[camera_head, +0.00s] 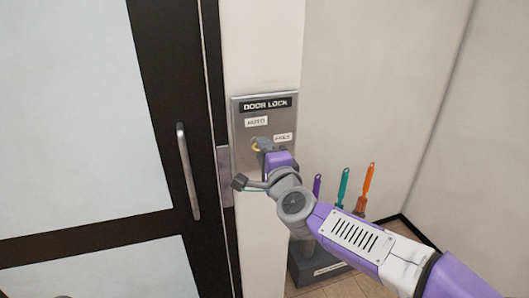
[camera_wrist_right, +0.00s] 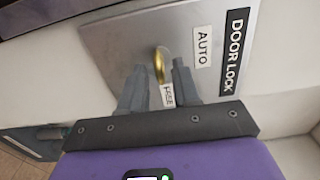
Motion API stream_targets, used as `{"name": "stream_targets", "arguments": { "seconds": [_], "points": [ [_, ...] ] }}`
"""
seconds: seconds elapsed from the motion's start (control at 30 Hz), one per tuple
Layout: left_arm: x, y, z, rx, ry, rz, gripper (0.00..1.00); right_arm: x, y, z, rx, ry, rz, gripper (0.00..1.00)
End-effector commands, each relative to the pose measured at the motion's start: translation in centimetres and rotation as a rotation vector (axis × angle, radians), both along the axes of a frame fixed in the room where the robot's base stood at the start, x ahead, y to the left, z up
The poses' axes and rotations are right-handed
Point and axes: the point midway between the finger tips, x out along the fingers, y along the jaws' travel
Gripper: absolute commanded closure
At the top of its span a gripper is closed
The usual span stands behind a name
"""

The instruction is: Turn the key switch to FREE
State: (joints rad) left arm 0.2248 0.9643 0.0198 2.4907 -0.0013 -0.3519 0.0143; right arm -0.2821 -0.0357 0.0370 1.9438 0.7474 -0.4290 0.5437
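The metal door lock panel (camera_head: 238,132) is on the wall right of the dark door, with an AUTO label (camera_head: 256,122) and a FREE label (camera_head: 283,137). The brass key (camera_head: 255,147) sticks out of the panel. In the right wrist view the key (camera_wrist_right: 159,66) stands between the two grey fingertips of my right gripper (camera_wrist_right: 158,78). The fingers are apart, with a gap visible beside the key. The FREE label (camera_wrist_right: 168,95) shows between them. In the head view my right gripper (camera_head: 268,149) is at the panel, partly covering its lower area.
The door's vertical handle (camera_head: 188,171) is left of the panel. Below right, a grey stand (camera_head: 311,262) has purple, teal (camera_head: 343,186) and orange (camera_head: 368,186) handles upright behind my right arm. The wall to the right is bare.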

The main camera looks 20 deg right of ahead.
Motion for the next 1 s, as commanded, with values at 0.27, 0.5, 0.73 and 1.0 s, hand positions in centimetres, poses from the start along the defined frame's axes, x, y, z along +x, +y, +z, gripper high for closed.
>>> {"name": "stream_targets", "arguments": {
  "seconds": [0.27,0.5,0.73,1.0],
  "points": [
    [0.0,0.0,0.0,0.0,0.0,0.0,0.57,0.0,0.0,0.0,-0.002,-0.001,0.0,0.66],
    [0.0,0.0,0.4,0.0,0.0,0.0,0.57,-2.5,-0.1,0.2,-0.002,-0.003,0.0,0.66],
    [0.0,0.0,1.1,0.0,0.0,0.0,0.57,-6.1,-0.3,0.2,-0.002,-0.003,-0.001,0.66],
    [0.0,0.0,1.3,0.0,0.0,0.0,0.57,-7.6,-0.3,0.0,-0.002,0.0,-0.001,0.66]
  ]
}}
